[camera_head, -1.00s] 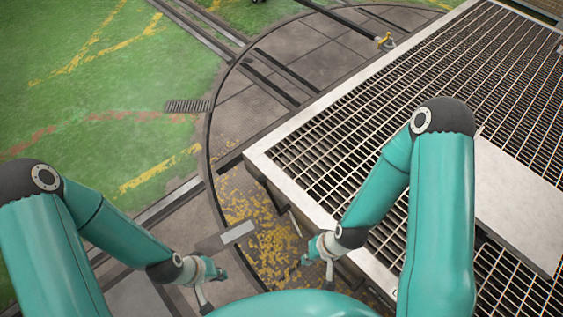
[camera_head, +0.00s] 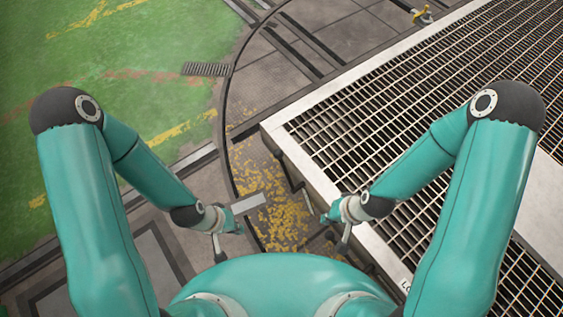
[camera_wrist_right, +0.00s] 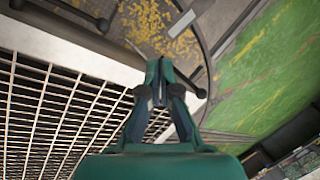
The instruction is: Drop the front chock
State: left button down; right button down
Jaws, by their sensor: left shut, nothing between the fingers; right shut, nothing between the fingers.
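My left gripper (camera_head: 238,226) is shut and empty. It hangs low in front of my body, near a light grey plate (camera_head: 249,202) on the dark ground. My right gripper (camera_head: 324,219) is shut and empty beside the edge of the raised grated deck (camera_head: 300,175). In the right wrist view my right gripper's fingers (camera_wrist_right: 155,70) are closed together and point at the yellow-speckled ground. I cannot pick out the front chock with certainty. A small yellow fitting (camera_head: 422,17) stands far off beside the deck's far left edge; I cannot tell what it is.
Dark bars with round ends show in the right wrist view, one at upper left (camera_wrist_right: 100,20) and one right of the fingers (camera_wrist_right: 192,84). Worn yellow ground (camera_head: 265,180) lies between the grippers. Green floor (camera_head: 130,60) is open at left.

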jog(key=w+a+f+m+t+b, duration=0.1)
jog(key=w+f+m+t+b, duration=0.1)
jog(key=w+f+b, duration=0.35)
jog(key=w+f+m+t+b, duration=0.1)
jog(key=w+f+m+b, duration=0.1)
jog(key=w+b, duration=0.65)
jog(key=w+a+m+t+b, duration=0.1)
jog(key=b, duration=0.5)
jog(key=w+a+m+t+y+b, duration=0.1)
jog(key=a+m+b, duration=0.1)
jog(key=b, duration=0.4)
jog(key=w+a+m+t+b, duration=0.1)
jog(key=b, duration=0.5)
jog(key=shift+w+a+r+t, duration=0.1)
jog(key=shift+a+r+t, duration=0.1)
jog(key=shift+r+t, duration=0.15)
jog(key=shift+b, duration=0.3)
